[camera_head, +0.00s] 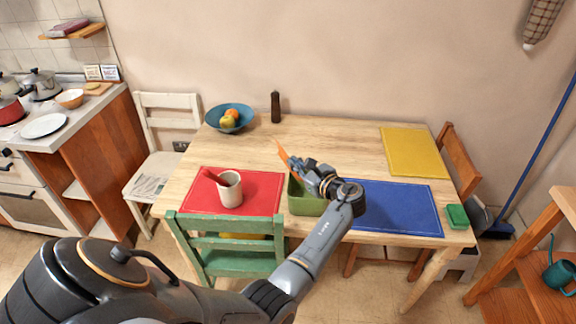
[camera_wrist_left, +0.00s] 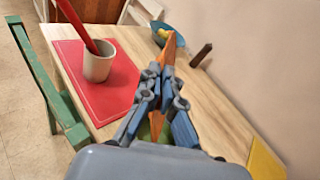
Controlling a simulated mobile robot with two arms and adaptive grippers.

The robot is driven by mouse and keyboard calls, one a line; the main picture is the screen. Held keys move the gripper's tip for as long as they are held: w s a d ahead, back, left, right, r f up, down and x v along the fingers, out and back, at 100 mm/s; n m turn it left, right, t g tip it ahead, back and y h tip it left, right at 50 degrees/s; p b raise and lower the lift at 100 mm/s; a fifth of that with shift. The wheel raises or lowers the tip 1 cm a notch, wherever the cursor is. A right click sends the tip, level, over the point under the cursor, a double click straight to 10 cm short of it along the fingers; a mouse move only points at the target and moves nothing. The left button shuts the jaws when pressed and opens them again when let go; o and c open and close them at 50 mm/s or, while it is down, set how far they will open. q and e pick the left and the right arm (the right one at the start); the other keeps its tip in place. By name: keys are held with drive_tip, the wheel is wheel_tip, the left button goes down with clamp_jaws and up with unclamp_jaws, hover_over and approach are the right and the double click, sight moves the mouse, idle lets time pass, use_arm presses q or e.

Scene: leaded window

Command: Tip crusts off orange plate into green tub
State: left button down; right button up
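My left gripper (camera_head: 303,173) is shut on the orange plate (camera_head: 283,153), which is steeply tilted, nearly on edge. The wrist view also shows the orange plate (camera_wrist_left: 167,50) between the fingertips of the left gripper (camera_wrist_left: 164,75). The green tub (camera_head: 306,205) stands on the table between the red and blue mats, below the gripper and the plate. The gripper and arm hide part of the tub, and its inside cannot be seen. No crusts can be made out in either view. My right gripper is not in view.
A white cup (camera_head: 230,190) with a red-handled item stands on the red mat (camera_head: 265,190). A blue fruit bowl (camera_head: 246,113) and a dark mill (camera_head: 275,106) are at the back.

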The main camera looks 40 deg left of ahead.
use_arm(q)
drive_tip(key=shift+w+d+r+m, duration=0.35)
drive_tip(key=shift+w+r+m, duration=0.15)
drive_tip(key=shift+w, duration=0.25)
drive_tip(key=w, duration=0.1)
drive_tip(key=w+d+m+b, duration=0.1)
drive_tip(key=w+m+y, duration=0.1)
drive_tip(key=shift+w+d+r+g, duration=0.3)
drive_tip(key=shift+d+r, duration=0.05)
drive_tip(key=shift+d, duration=0.05)
drive_tip(key=shift+r, duration=0.1)
drive_tip(key=shift+s, duration=0.1)
idle(0.7)
